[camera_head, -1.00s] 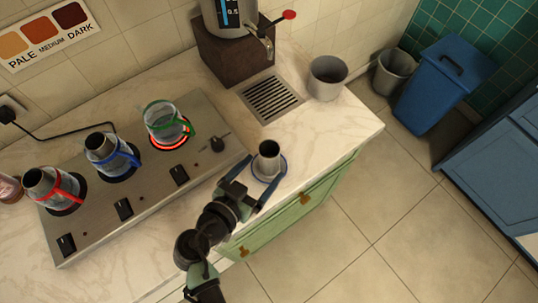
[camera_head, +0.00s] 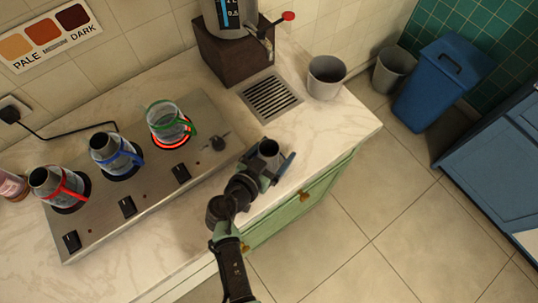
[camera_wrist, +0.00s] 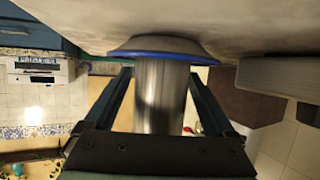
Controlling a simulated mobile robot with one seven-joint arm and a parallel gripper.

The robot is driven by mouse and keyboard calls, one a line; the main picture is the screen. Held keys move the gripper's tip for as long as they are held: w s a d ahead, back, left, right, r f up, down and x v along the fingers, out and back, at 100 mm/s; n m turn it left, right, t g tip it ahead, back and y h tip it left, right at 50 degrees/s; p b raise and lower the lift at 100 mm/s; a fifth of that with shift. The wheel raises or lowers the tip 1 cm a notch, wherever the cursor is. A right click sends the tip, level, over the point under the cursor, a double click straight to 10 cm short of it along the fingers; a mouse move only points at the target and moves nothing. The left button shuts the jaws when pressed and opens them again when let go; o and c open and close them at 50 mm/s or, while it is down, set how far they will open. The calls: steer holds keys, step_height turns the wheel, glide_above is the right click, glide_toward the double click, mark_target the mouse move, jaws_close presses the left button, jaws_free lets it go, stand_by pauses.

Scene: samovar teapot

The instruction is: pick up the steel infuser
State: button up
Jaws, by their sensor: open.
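The steel infuser (camera_head: 269,147) is a small grey metal cylinder near the front edge of the counter, right of the stove, partly covered by my gripper in the head view. My gripper (camera_head: 271,160) is at the infuser. In the wrist view its fingers (camera_wrist: 160,90) are open, one on each side of the infuser, with gaps visible on both sides. The saucer is mostly hidden in the head view.
A steel stove (camera_head: 150,193) at left carries three glass-and-steel pots; the green-handled pot (camera_head: 168,122) sits on a glowing red burner. A drain grate (camera_head: 270,96), a grey cup (camera_head: 327,78) and a samovar tap (camera_head: 268,47) are behind. Counter right of the infuser is clear.

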steer(key=c, duration=1.3)
jaws_close()
steer(key=shift+r, duration=0.15)
